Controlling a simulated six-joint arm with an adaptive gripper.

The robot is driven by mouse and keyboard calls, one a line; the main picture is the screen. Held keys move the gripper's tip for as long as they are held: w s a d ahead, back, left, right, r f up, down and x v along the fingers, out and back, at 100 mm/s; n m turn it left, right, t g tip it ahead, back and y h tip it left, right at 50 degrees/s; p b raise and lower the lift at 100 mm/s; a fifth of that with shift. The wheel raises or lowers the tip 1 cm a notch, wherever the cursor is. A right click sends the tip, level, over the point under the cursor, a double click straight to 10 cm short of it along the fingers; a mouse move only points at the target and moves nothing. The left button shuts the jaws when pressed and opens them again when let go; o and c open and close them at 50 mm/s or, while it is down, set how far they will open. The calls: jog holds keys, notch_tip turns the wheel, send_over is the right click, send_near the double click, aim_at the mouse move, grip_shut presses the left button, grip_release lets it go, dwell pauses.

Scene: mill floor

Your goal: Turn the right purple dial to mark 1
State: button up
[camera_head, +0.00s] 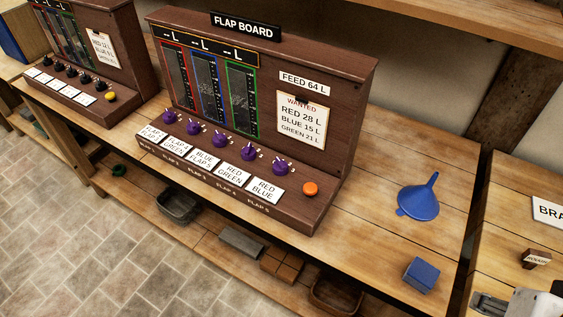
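The right purple dial (281,167) is the last of a slanting row of several purple dials on the brown flap board (345,100). It sits above a white card reading RED BLUE (266,190). Small pale marks are beside it, too small to read, and I cannot tell which one its pointer faces. Nothing touches the dial. No gripper fingers show in the camera_head view. Only a pale grey piece, which looks like part of my arm, shows at the lower right corner, well away from the board.
An orange button (310,188) is right of the dial. A blue funnel (418,196) and a blue block (420,275) stand on the bench to the right, with bare wood around them. A second panel (85,50) stands at left. A lower shelf holds a basket (178,207).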

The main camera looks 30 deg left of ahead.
jog(key=w+a+f+n+g+y, duration=0.1)
jog(key=w+a+f+n+g, duration=0.1)
jog(key=w+a+f+n, duration=0.2)
jog(key=w+a+f+n+g+y, duration=0.1)
jog(key=w+a+f+n, duration=0.3)
jog(key=a, duration=1.4)
jog(key=w+a+f+n+g+y, duration=0.2)
jog(key=w+a+f+n, duration=0.2)
jog(key=w+a+n, duration=0.4)
jog(key=shift+w+a+f+g, duration=0.1)
jog(key=shift+w+a, duration=0.35)
jog(key=shift+w, duration=0.45)
jog(key=shift+w+a+f+g, duration=0.15)
jog(key=shift+w+a, duration=0.35)
jog(key=shift+w, duration=0.4)
jog(key=shift+w+a+f+g, duration=0.1)
jog(key=shift+w+a, duration=0.35)
jog(key=shift+w, duration=0.45)
jog(key=shift+a+n+y, duration=0.1)
jog(key=shift+n+y, duration=0.2)
jog(key=shift+n, duration=0.7)
jog(key=shift+a, duration=0.1)
